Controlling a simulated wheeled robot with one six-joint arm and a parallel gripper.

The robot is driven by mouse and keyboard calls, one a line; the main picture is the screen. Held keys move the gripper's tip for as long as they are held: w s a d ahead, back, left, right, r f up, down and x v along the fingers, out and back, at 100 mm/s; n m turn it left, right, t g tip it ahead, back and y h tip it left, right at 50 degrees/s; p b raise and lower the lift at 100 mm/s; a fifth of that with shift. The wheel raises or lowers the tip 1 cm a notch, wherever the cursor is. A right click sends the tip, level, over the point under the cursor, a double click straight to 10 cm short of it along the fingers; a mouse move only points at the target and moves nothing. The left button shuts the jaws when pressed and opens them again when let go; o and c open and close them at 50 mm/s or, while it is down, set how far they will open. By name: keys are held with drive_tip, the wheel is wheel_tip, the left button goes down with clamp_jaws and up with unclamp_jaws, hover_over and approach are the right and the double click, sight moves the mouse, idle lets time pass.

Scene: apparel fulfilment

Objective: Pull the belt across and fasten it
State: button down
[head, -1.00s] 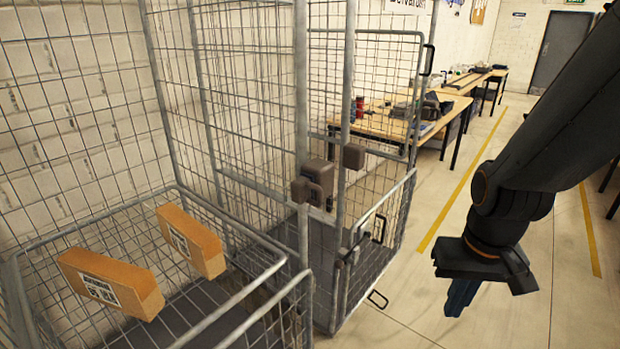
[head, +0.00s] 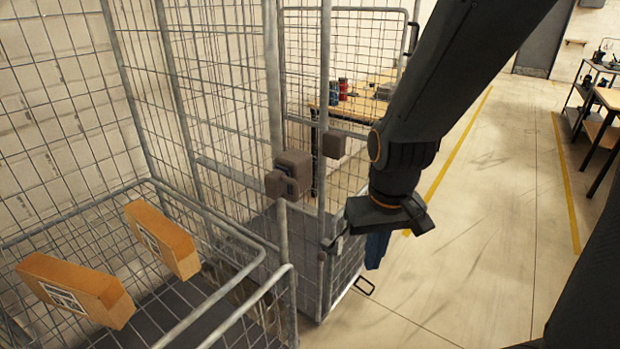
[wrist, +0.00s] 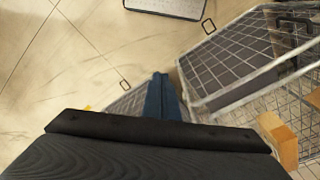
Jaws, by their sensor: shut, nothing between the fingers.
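A roll cage (head: 322,212) of grey mesh stands at the middle. A brown-grey housing (head: 293,170) sits on its near post, with a smaller block beside it. Another brown-grey block (head: 334,145) sits on the post to the right. I cannot make out any belt strap between them. My gripper (head: 376,250) points down just right of the cage, with its blue fingers shut and empty. In the wrist view the shut fingers (wrist: 162,97) are above the floor, next to the cage mesh.
A nearer cage (head: 230,232) on the left holds two orange-brown cartons (head: 160,238). A wooden table (head: 360,108) with small items stands behind. Open floor (head: 470,230) with yellow lines lies to the right.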

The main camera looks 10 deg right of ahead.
drive_tip(key=w+r+n+y, duration=0.7)
drive_tip(key=w+r, duration=0.7)
drive_tip(key=r, duration=0.5)
drive_tip(key=shift+w+a+n+b, duration=0.15)
drive_tip(key=shift+a+n+b, duration=0.15)
drive_tip(key=shift+a+n, duration=0.1)
drive_tip(key=p, duration=0.4)
approach(285, 187)
wheel_tip(285, 187, down, 5)
drive_tip(key=shift+s+f+p, duration=0.2)
drive_tip(key=shift+s+p, duration=0.15)
drive_tip(key=shift+s, duration=0.3)
drive_tip(key=shift+a, duration=0.1)
